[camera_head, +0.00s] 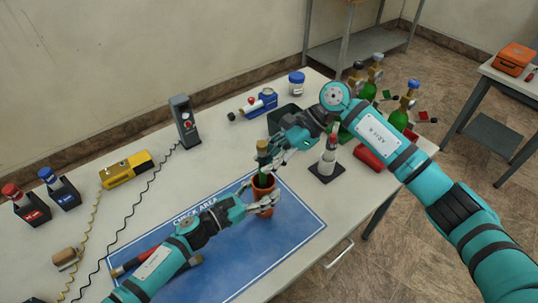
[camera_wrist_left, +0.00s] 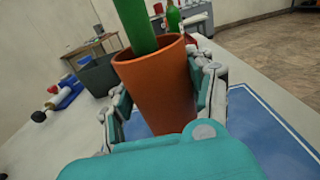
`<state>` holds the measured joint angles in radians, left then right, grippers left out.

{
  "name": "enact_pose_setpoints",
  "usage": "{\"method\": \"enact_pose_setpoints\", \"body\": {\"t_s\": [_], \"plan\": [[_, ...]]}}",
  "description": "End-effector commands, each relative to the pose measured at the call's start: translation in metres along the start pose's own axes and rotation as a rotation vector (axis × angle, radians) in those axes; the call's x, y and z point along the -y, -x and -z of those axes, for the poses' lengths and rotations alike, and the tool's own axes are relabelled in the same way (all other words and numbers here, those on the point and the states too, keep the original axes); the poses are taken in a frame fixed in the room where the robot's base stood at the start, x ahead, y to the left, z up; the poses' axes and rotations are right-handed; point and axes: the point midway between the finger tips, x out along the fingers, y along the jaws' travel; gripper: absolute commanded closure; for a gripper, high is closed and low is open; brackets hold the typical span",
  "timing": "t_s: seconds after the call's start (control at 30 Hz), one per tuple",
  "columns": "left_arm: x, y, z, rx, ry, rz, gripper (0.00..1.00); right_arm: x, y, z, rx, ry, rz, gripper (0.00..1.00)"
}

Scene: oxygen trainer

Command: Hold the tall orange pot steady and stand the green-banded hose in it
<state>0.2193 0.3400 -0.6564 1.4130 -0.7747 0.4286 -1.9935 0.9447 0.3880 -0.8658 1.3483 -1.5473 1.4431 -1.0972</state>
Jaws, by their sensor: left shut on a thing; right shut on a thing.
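The tall orange pot (camera_head: 263,200) stands upright on the blue mat, and it fills the middle of the left wrist view (camera_wrist_left: 158,92). My left gripper (camera_head: 258,196) is shut on it, with fingers on both sides of its wall. The green-banded hose (camera_head: 263,165) is near upright, its lower part at the pot's mouth. In the left wrist view the green length (camera_wrist_left: 135,26) passes down behind the near rim, which hides its lower end. My right gripper (camera_head: 270,156) is shut on the hose above the pot.
The blue check-area mat (camera_head: 285,235) lies under the pot. A bottle (camera_head: 328,158) on a dark base stands to the right, near a red cylinder (camera_head: 368,157). A dark bin (camera_head: 284,119) is behind. Green cylinders (camera_head: 402,112) stand at the back right.

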Motion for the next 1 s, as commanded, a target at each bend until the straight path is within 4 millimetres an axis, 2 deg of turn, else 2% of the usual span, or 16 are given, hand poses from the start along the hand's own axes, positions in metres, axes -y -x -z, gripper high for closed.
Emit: {"method": "enact_pose_setpoints", "body": {"t_s": [0.33,0.37,0.57,0.87,1.0], "plan": [[0.0,0.0,0.001,-0.002,0.001,0.0,0.78,0.0,-0.001,0.001,0.0,0.001,0.0,1.0],[0.0,0.0,0.001,-0.002,0.001,0.0,0.78,0.0,-0.001,0.001,0.001,0.001,0.0,0.8],[0.0,0.0,0.001,-0.002,0.001,0.0,0.78,0.0,-0.001,0.001,0.0,0.0,0.0,0.54],[0.0,0.0,0.001,-0.002,0.001,0.0,0.78,0.0,0.001,0.002,-0.001,0.0,0.0,0.54],[0.0,0.0,0.001,-0.002,0.001,0.0,0.78,0.001,0.016,0.002,-0.002,-0.001,0.002,0.54]]}}
